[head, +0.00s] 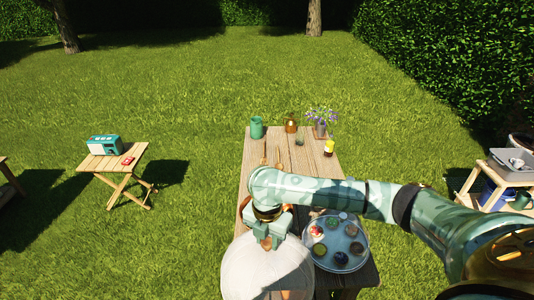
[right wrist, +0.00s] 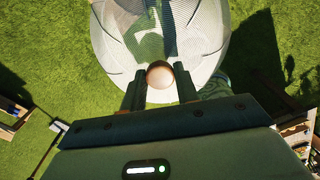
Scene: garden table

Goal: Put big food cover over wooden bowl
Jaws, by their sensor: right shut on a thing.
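The big food cover (head: 262,272) is a white mesh dome at the bottom of the head view, at the near end of the wooden table. It also shows in the right wrist view (right wrist: 205,45). My right gripper (head: 268,238) is at its top, shut on its round brown knob (right wrist: 160,74), which sits between the two fingers. I cannot make out the wooden bowl for certain; the cover and my right arm hide part of the table. My left gripper is not in view.
A round tray (head: 352,262) with several small bowls lies right of the cover. A green canister (head: 257,127), a copper kettle (head: 291,122), a flower pot (head: 321,129) and a yellow jar (head: 329,148) stand at the table's far end. A side table with a radio (head: 104,145) stands left.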

